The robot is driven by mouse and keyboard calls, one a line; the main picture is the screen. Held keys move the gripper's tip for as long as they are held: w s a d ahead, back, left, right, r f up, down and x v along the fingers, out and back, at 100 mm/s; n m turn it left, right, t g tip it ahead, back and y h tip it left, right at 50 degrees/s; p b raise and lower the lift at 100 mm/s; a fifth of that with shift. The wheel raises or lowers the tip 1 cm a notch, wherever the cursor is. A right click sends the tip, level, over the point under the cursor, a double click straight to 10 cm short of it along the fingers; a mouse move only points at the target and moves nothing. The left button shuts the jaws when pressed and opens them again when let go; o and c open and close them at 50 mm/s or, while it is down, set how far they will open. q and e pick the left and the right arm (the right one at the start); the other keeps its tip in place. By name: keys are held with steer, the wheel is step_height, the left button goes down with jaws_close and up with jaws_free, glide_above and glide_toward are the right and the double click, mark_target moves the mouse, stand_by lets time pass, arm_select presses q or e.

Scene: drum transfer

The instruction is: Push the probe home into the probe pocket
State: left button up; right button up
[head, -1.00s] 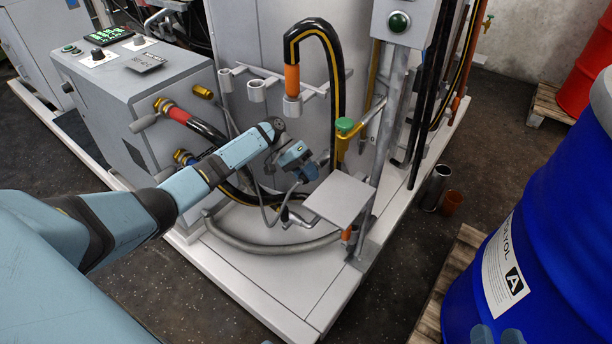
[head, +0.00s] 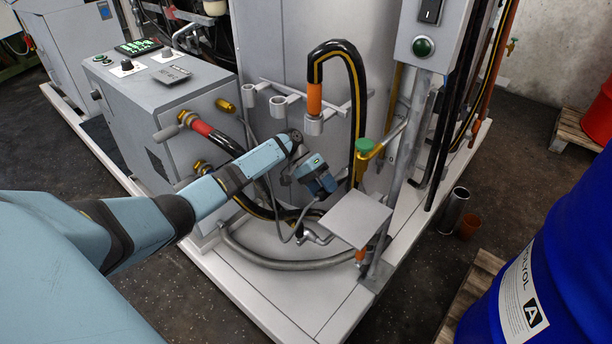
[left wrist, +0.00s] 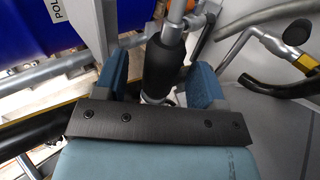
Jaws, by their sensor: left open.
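My left gripper (head: 322,186) is in front of the grey skid, beside the small grey plate (head: 352,217). In the left wrist view its two blue fingers (left wrist: 160,70) stand open on either side of a black cylindrical grip (left wrist: 167,62) with a grey metal rod at its upper end. This looks like the probe. I cannot tell whether the fingers touch it. In the head view the gripper hides most of it. The probe pocket cannot be made out clearly; a grey bracket (left wrist: 197,22) stands close to the rod. My right gripper is not in view.
A grey post (head: 405,150) and a yellow valve with a green knob (head: 364,146) stand right of the gripper. A black hose (head: 357,95) arches above. A grey hose (head: 285,264) curves over the skid floor. A blue drum (head: 560,265) stands at right.

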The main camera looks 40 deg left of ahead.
arm_select(q)
steer(key=w+a+r, duration=0.1)
steer(key=a, duration=1.2)
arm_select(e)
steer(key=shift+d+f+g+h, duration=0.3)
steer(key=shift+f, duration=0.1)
arm_select(q)
steer(key=shift+a+r, duration=0.1)
